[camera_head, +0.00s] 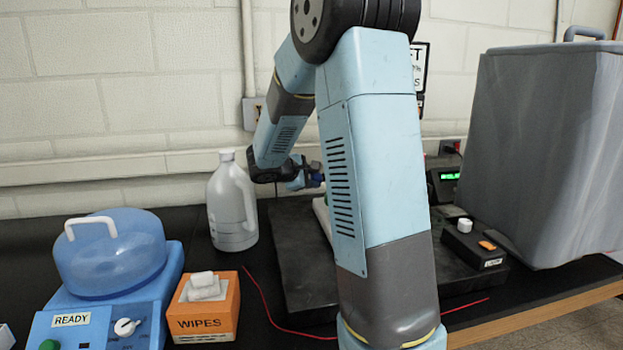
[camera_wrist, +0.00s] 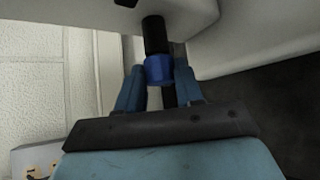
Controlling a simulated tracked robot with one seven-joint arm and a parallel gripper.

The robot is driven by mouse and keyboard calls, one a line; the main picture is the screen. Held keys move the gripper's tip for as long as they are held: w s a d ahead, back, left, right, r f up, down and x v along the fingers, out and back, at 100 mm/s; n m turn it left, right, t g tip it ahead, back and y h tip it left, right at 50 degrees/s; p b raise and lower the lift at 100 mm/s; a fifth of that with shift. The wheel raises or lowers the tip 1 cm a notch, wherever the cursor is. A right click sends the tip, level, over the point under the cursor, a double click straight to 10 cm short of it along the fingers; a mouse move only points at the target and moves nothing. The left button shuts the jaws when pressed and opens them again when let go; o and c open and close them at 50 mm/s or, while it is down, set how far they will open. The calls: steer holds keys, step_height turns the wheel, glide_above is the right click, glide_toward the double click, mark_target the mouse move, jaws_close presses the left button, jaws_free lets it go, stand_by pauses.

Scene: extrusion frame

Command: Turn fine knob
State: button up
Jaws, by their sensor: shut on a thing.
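The fine knob (camera_wrist: 158,68) is a blue collar on a black shaft in the wrist view. The shaft comes out of a pale instrument body (camera_wrist: 186,15). My gripper (camera_wrist: 158,82) has one blue finger on each side of the knob and is shut on it. In the head view my gripper (camera_head: 303,177) reaches the instrument from its left side. My own arm hides most of the instrument there; only a pale lower part (camera_head: 322,214) shows beside the arm.
The instrument stands on a dark slab (camera_head: 300,268) on the black bench. A white jug (camera_head: 231,205), an orange wipes box (camera_head: 207,308) and a blue READY device (camera_head: 110,270) are left. A grey covered bulk (camera_head: 545,150) and small control box (camera_head: 472,243) are right.

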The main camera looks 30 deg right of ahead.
steer(key=shift+s+f+m+t+h, duration=0.1)
steer(key=shift+f+m+t+h, duration=0.1)
steer(key=shift+m+t+h, duration=0.35)
steer(key=shift+f+t, duration=0.1)
steer(key=shift+t, duration=0.15)
steer(key=o, duration=1)
steer(key=v, duration=1.3)
steer(key=shift+s+a, duration=0.1)
steer(key=shift+a, duration=0.25)
